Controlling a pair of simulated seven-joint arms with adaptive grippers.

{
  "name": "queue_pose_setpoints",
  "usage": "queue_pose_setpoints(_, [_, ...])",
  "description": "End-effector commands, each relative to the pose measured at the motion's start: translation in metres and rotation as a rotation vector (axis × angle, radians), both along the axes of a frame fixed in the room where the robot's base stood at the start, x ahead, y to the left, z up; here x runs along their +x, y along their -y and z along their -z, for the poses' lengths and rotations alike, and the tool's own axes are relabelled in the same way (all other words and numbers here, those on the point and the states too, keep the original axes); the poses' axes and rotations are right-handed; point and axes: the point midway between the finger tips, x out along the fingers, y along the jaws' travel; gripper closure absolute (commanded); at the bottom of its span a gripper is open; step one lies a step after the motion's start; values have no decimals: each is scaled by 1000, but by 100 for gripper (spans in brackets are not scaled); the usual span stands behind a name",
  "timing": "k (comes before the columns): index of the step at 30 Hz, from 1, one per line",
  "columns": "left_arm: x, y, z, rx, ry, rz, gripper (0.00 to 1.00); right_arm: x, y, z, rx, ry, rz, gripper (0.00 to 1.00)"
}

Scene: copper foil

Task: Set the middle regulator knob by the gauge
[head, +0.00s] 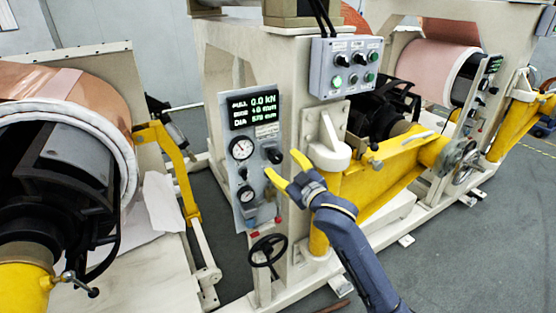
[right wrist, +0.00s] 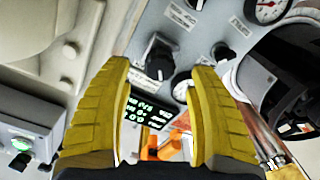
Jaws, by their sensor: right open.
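The grey regulator panel (head: 258,175) is on the cream machine post in the head view. It carries an upper gauge (head: 242,148), a lower gauge (head: 245,194) and a black knob (head: 272,154) right of the upper gauge. My right gripper (head: 282,165) is open and empty in front of the panel's right edge. In the right wrist view, a black knob (right wrist: 158,55) shows between and beyond the yellow fingertips, apart from them. Another black knob (right wrist: 222,55) lies right of the right fingertip. A gauge (right wrist: 266,10) is at the top right. My left gripper is out of view.
A lit display (head: 252,108) is at the panel's top. A button box (head: 345,68) hangs at the upper right. A yellow arm (head: 385,165) of the machine and a black handwheel (head: 268,250) stand close by. A copper roll (head: 60,100) is at left.

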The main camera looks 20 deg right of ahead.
Motion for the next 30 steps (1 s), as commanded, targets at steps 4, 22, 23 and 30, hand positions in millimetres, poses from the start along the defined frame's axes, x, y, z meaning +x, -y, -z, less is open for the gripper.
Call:
queue_pose_setpoints(4, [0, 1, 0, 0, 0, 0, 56, -26, 6, 1, -3, 0, 0, 41])
queue_pose_setpoints(22, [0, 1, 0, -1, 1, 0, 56, -70, 15, 0, -1, -1, 3, 41])
queue_pose_setpoints(23, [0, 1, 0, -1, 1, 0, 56, -70, 15, 0, -1, -1, 3, 41])
queue_pose_setpoints(30, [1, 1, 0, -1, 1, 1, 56, -70, 15, 0, -1, -1, 3, 41])
